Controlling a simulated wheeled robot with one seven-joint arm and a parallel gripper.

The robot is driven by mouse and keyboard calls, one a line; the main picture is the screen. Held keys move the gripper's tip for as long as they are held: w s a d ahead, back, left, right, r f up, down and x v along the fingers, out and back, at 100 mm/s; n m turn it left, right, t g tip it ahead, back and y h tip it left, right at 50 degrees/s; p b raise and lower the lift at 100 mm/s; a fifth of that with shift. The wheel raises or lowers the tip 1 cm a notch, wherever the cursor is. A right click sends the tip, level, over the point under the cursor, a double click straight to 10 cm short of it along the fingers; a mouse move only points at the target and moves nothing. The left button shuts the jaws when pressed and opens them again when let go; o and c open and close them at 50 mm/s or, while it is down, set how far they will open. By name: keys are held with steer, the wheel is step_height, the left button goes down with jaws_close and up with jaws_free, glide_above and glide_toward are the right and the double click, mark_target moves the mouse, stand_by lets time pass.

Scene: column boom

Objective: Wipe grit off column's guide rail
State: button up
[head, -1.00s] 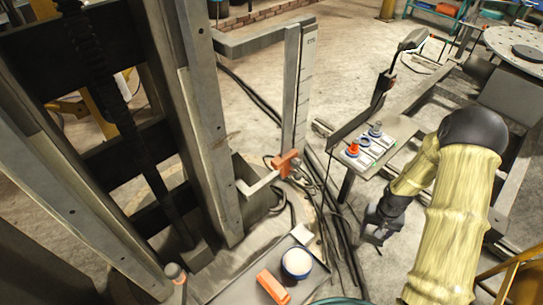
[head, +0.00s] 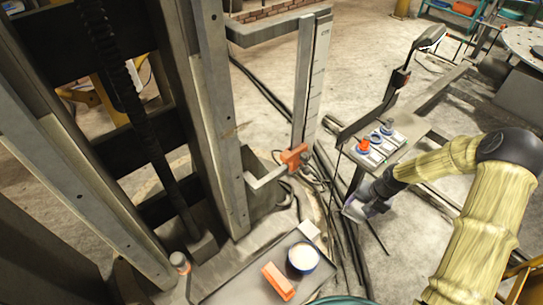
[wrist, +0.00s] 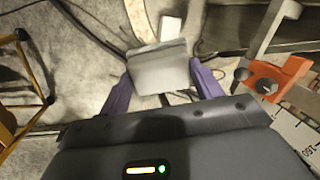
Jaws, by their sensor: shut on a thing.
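The column's upright steel guide rails (head: 222,120) stand at the left of the head view, with a faint brownish smear on the right one. My gripper (head: 357,208) is low at the centre right of that view, well right of the rails and apart from them. In the wrist view my gripper (wrist: 160,78) has its two purple fingers on either side of a flat pale grey pad or cloth (wrist: 160,68), and is shut on it. The pad also shows small and pale in the head view (head: 352,212). I cannot tell its underside.
A grey tray (head: 235,291) at the column's foot holds an orange block (head: 278,281) and a blue-rimmed tin (head: 303,258). A post with a scale (head: 312,85) and an orange clamp (head: 294,157) stands between rail and gripper. A button panel (head: 385,146) is behind my gripper. Cables cross the floor.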

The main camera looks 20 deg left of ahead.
steer(key=a+r+m+t+y+b, duration=0.2)
steer(key=a+r+t+y, duration=0.25)
steer(key=a, duration=0.85)
steer(key=a+r+m+t+y+b, duration=0.3)
steer(key=a+r+y, duration=0.25)
steer(key=a, duration=0.65)
steer(key=s+a+r+y+b, duration=0.1)
steer(key=s+a+r+y, duration=0.2)
steer(key=a+r, duration=0.2)
steer(key=shift+a+r+n, duration=0.3)
steer(key=shift+a+n, duration=0.1)
steer(key=shift+a, duration=0.3)
steer(key=shift+a+t, duration=0.1)
steer(key=shift+t, duration=0.15)
steer(key=shift+x, duration=3)
steer(key=shift+b+x, duration=0.35)
steer(key=shift+x, duration=0.55)
steer(key=shift+r, duration=0.1)
